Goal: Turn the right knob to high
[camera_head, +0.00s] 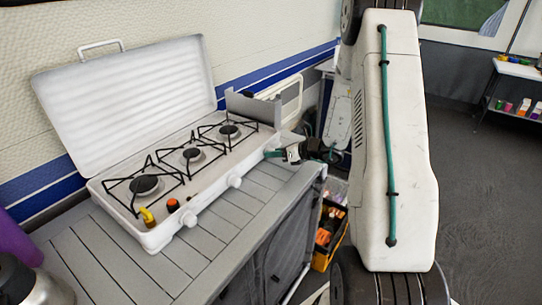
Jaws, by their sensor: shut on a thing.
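A white three-burner camping stove (165,220) stands on a slatted grey table with its lid raised. Two white knobs show on its front edge, a left knob (189,219) and a middle knob (234,181). My gripper (271,153) reaches in from the right at the stove's right front corner, its teal fingers pointing left. It is shut at the place of the right knob, which the fingers hide. The knob's turn position cannot be seen.
The grey table (240,222) has free room in front of the stove. A kettle (28,282) and a purple object (18,240) are at the lower left. A yellow-black crate (327,235) sits below the table's right end. A shelf (515,72) stands far right.

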